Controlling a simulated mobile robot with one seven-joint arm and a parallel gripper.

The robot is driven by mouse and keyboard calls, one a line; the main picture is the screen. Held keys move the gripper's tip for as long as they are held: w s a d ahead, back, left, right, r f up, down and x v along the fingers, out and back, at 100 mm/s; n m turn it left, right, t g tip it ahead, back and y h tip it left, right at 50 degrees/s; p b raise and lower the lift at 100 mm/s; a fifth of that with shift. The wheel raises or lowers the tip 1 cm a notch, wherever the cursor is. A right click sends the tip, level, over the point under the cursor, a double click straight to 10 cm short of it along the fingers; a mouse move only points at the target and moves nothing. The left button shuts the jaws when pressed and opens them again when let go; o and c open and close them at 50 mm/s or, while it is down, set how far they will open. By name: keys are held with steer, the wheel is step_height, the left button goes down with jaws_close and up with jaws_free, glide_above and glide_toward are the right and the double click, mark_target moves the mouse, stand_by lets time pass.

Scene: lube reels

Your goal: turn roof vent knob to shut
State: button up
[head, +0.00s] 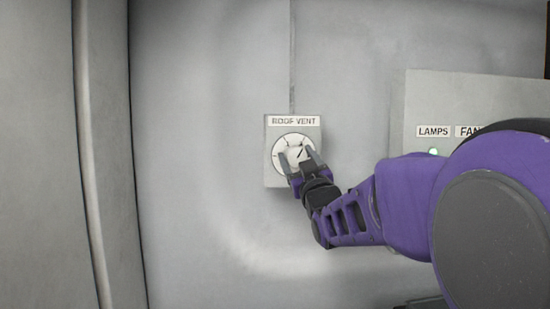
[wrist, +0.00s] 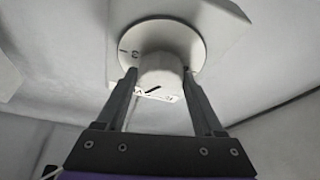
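The roof vent knob (head: 295,156) is a pale round knob on a white dial with dark tick marks, on a small grey wall plate (head: 271,179) labelled ROOF VENT. A short black pointer line on the knob slants to the upper right in the head view. The knob also shows in the wrist view (wrist: 160,72), with part of the dial (wrist: 190,38) behind it. My gripper (wrist: 160,80) is open, its two fingers on either side of the knob with slight gaps seeming to show. The dial's lower part is hidden by my gripper in the head view.
A vertical rib (head: 90,150) runs down the left. The wall around the knob plate is otherwise bare.

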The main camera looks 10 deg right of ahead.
steer(key=c, duration=0.9)
